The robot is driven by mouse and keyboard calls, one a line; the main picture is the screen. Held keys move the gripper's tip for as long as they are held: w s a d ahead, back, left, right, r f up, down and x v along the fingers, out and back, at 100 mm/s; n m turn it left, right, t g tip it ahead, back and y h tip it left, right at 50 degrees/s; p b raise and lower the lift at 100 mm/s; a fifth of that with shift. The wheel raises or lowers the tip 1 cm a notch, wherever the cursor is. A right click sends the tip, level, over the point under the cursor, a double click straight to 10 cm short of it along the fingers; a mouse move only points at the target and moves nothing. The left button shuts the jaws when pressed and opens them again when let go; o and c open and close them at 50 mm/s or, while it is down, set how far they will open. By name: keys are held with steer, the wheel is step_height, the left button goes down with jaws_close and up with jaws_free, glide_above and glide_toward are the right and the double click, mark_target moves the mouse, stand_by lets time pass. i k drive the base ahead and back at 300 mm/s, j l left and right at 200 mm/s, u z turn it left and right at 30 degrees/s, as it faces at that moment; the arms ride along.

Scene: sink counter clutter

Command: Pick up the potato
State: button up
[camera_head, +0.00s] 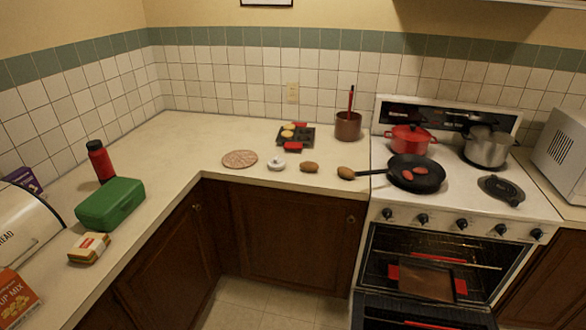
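A small brown, rounded thing that looks like a potato (309,167) lies on the counter near its front edge, right of a small white lidded item (277,166). A second brown, oval thing (346,172) lies farther right, at the end of the frying pan's handle. It also looks like a potato, but I cannot tell for sure, nor whether it touches the handle. My gripper is not in this view.
A round trivet (240,159), a dark muffin tin (294,136) and a brown utensil pot (348,125) stand nearby. A frying pan (415,174) sits on the stove, its handle reaching over the counter. The oven door (420,312) is open. The left counter holds a green box (110,204).

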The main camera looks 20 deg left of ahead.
mark_target(309, 166)
steer(key=i+j, duration=0.1)
steer(key=j, duration=0.3)
steer(key=i+j+z, duration=0.1)
steer(key=j, duration=0.25)
steer(key=i+j+z, duration=0.1)
steer(key=j, duration=0.3)
steer(key=i+j, duration=0.1)
steer(key=j, duration=0.3)
steer(key=i+j+z, duration=0.2)
steer(key=i+j, duration=0.7)
steer(key=i, duration=0.05)
